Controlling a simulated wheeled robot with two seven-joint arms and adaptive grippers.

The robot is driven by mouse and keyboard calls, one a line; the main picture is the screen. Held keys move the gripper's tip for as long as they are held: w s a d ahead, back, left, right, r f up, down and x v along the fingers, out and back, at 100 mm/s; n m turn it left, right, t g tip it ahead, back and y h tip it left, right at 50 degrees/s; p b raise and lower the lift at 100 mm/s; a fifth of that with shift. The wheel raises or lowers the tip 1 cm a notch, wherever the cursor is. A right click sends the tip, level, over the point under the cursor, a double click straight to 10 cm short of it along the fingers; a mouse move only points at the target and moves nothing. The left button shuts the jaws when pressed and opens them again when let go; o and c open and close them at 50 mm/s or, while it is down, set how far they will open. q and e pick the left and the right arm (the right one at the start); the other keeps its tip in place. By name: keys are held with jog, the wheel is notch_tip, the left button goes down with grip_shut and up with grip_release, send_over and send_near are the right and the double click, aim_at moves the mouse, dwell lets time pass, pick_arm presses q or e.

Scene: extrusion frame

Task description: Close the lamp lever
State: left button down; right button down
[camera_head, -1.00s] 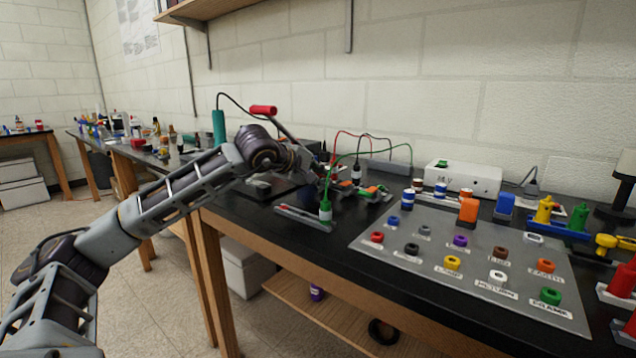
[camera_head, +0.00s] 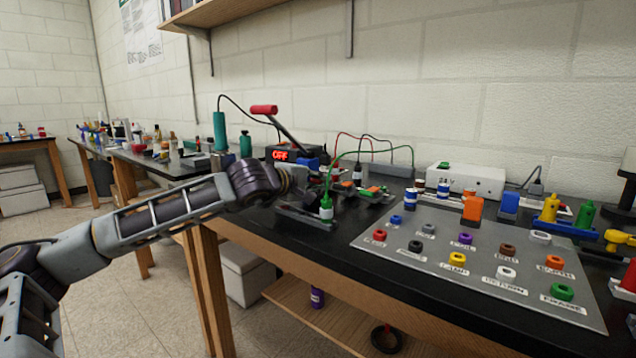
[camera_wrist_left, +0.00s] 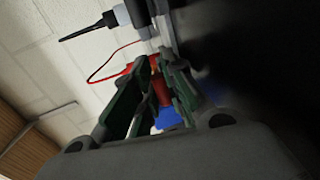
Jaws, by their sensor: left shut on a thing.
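A lever with a red handle (camera_head: 264,109) stands tilted up to the left on a metal shaft, behind my left gripper. Its lower end is hidden behind other parts on the bench. My left gripper (camera_head: 300,182) is low over the bench, beside a green plug (camera_head: 326,207). In the left wrist view the gripper's dark green fingers (camera_wrist_left: 155,92) are close together, with a red-orange part (camera_wrist_left: 157,84) between them. I cannot tell whether this part belongs to the lamp lever. A blue part (camera_wrist_left: 168,118) shows beside it. My right gripper is out of view.
A black box with a red OFF display (camera_head: 282,154) stands behind the gripper. Red, black and green wires arch close to it. A grey panel (camera_head: 405,258) with several coloured sockets lies to the right. A green bottle (camera_head: 245,145) stands behind my forearm.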

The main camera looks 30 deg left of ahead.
pick_arm(q)
jog(key=shift+f, duration=0.4)
dwell(0.3)
jog(key=c, duration=1.6)
grip_release()
jog(key=shift+o, duration=0.7)
jog(key=shift+r+t, duration=0.15)
jog(key=shift+t, duration=0.15)
jog(key=shift+s+a+r, duration=0.1)
jog(key=shift+s+r, duration=0.05)
jog(key=shift+s, duration=0.2)
jog(key=shift+s+a+r, duration=0.1)
jog(key=shift+s+r, duration=0.2)
jog(key=shift+s, duration=1.55)
jog(key=shift+s+a+r, duration=0.15)
jog(key=shift+s+r, duration=0.2)
jog(key=shift+s, duration=1.5)
jog(key=shift+s+a+r, duration=0.1)
jog(key=shift+s+r, duration=0.2)
jog(key=shift+s, duration=1.55)
